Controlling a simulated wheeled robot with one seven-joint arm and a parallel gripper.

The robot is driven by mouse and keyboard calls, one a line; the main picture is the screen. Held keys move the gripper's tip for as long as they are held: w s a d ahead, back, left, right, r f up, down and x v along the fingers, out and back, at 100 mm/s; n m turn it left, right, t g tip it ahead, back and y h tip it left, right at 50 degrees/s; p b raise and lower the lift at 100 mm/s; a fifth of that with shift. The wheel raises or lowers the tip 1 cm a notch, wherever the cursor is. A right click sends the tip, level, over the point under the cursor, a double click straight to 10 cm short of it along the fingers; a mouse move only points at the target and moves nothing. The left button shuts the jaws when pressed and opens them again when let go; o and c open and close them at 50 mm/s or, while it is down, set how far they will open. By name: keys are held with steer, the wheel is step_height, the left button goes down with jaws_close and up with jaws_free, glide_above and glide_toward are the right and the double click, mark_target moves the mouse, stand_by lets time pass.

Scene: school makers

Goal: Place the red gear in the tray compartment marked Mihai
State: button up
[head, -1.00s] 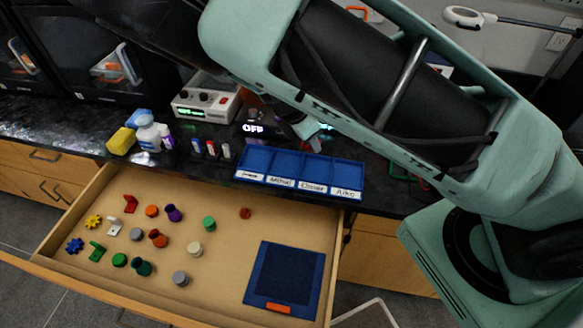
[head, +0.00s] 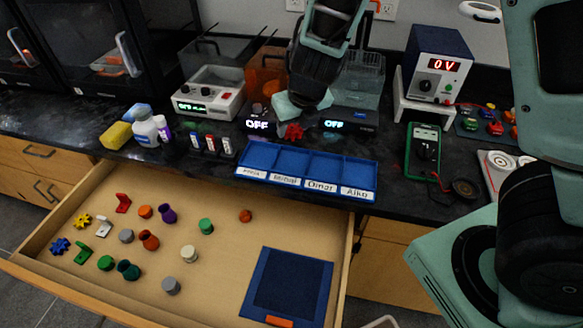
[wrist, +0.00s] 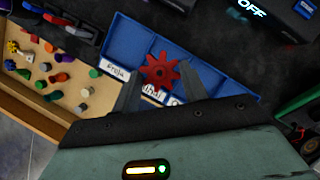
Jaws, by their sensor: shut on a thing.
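The red gear (head: 293,131) is held by my gripper (head: 294,124), whose fingers close on it from both sides in the wrist view (wrist: 160,72). The gear hangs above the blue tray (head: 328,165), near its back edge in the head view. The tray has a row of compartments with white name labels along the front. The label Mihai (head: 287,181) is second from the left, with its empty compartment (head: 291,161) behind it. In the wrist view, the gear and fingers partly cover that label and compartment.
Below the tray, an open wooden drawer (head: 220,270) holds several coloured parts and a blue mat (head: 290,283). Batteries (head: 211,145) stand left of the tray; a green multimeter (head: 423,150) lies right. Printers with OFF displays (head: 335,124) stand close behind.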

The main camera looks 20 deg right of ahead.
mark_target(291, 162)
steer(key=shift+n, duration=0.3)
step_height(291, 162, down, 10)
steer(key=b, duration=0.8)
steer(key=shift+r, duration=0.15)
steer(key=o, duration=0.7)
steer(key=shift+c, duration=0.2)
